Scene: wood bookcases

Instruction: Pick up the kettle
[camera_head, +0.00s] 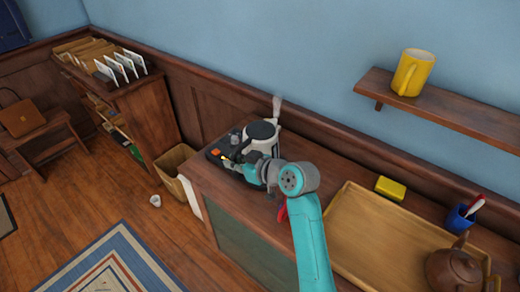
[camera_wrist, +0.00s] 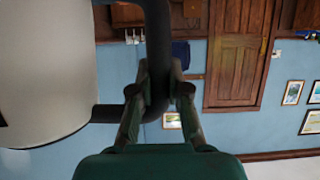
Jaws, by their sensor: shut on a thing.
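The kettle (camera_head: 263,138) has a pale body and a dark lid. It is at the left end of the wooden counter, by a dark base (camera_head: 218,150) with an orange spot. In the wrist view its cream body (camera_wrist: 45,70) fills the left side, and its black handle (camera_wrist: 158,35) runs down between my fingers. My gripper (camera_wrist: 158,95) is shut on that handle. In the head view my arm partly covers the kettle's lower part, so I cannot tell whether it touches the base.
A wooden tray (camera_head: 350,240) lies to the right on the counter, with a brown teapot (camera_head: 453,270). A yellow sponge (camera_head: 390,188) and blue cup (camera_head: 458,220) stand behind it. A shelf (camera_head: 450,110) holds a yellow mug (camera_head: 412,72). A bin (camera_head: 172,168) stands left of the counter.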

